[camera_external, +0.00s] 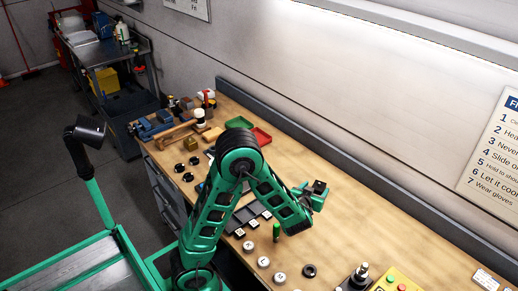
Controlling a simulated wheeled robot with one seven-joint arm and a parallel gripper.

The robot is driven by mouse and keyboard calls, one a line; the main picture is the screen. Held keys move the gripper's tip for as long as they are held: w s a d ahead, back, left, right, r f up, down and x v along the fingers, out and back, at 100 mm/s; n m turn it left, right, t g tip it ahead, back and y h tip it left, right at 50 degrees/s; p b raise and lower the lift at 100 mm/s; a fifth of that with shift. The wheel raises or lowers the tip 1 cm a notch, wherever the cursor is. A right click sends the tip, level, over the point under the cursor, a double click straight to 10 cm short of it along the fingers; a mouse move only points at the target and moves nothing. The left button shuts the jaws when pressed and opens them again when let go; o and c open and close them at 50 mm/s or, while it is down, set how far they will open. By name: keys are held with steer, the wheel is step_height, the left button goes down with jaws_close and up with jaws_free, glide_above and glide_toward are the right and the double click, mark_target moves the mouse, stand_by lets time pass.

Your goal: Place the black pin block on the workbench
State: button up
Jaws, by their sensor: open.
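The wooden workbench (375,215) runs along the wall. My gripper (313,197) is over the middle of the bench, at the end of the green arm, and it is open. A small black blocky shape (320,187) shows right at my gripper; I cannot tell whether it is the black pin block or part of the gripper. Several small dark pieces with pale tops, such as one dark piece (240,233), stand on the bench left of my gripper beside a dark tray (243,213). I cannot tell if one of them is the pin block.
A red tray (261,136) and a green tray (238,122) lie towards the back. A blue vise (150,128) stands at the far left end. The bench right of my gripper is clear.

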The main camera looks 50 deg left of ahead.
mark_target(321, 183)
steer(key=x, duration=0.9)
steer(key=shift+d, duration=0.1)
steer(key=shift+c, duration=0.2)
steer(key=c, duration=1.5)
steer(key=shift+r, duration=0.1)
